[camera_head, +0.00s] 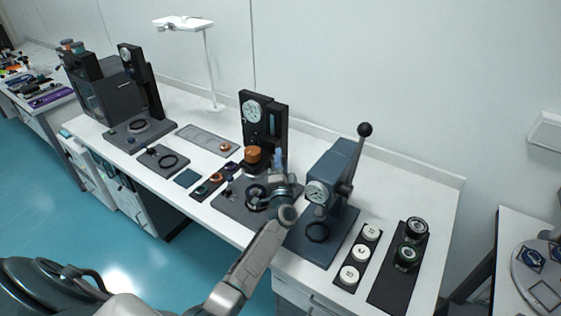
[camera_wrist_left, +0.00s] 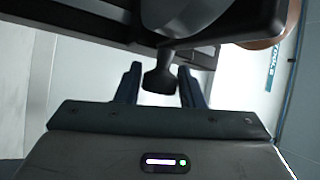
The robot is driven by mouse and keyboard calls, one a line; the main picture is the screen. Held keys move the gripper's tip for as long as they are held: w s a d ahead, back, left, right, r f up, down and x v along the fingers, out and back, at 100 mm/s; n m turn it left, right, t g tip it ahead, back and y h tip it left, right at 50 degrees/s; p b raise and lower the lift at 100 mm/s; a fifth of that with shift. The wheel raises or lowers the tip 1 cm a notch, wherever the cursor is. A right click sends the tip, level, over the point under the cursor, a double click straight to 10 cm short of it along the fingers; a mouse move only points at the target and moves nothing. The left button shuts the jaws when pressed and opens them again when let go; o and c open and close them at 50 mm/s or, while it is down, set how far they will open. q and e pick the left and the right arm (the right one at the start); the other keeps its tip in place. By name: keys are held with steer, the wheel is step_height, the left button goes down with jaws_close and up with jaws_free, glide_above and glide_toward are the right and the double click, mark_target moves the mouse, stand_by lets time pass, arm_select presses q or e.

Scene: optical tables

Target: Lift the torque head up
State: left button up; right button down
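The station with a black column and a white dial (camera_head: 265,122) stands in the middle of the bench. I take the dark block with the copper-coloured knob (camera_head: 253,154) on its column as the torque head; a copper-coloured edge (camera_wrist_left: 268,40) also shows at the top right in the left wrist view. My left gripper (camera_head: 277,162) is at the right front of this head and partly hides it. In the left wrist view, its fingers (camera_wrist_left: 159,84) are apart, one on each side of a dark handle (camera_wrist_left: 159,79), with narrow gaps visible. My right gripper is out of view.
A blue press (camera_head: 334,175) with a ball-ended lever (camera_head: 357,158) stands close to the right of my left arm. Trays with white caps (camera_head: 361,252) and dark rings (camera_head: 407,255) lie further right. Small mats and a grey tray (camera_head: 207,140) lie to the left.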

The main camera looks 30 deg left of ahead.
arm_select(q)
steer(key=shift+o, duration=1.2)
steer(key=shift+s+d+f, duration=0.1)
steer(key=shift+s, duration=0.1)
steer(key=b+v, duration=0.2)
steer(key=v, duration=0.8)
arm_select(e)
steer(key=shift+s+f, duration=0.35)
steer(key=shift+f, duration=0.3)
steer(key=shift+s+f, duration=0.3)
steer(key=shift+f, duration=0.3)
arm_select(q)
steer(key=shift+s+f, duration=0.1)
steer(key=shift+s, duration=0.05)
steer(key=shift+d, duration=0.1)
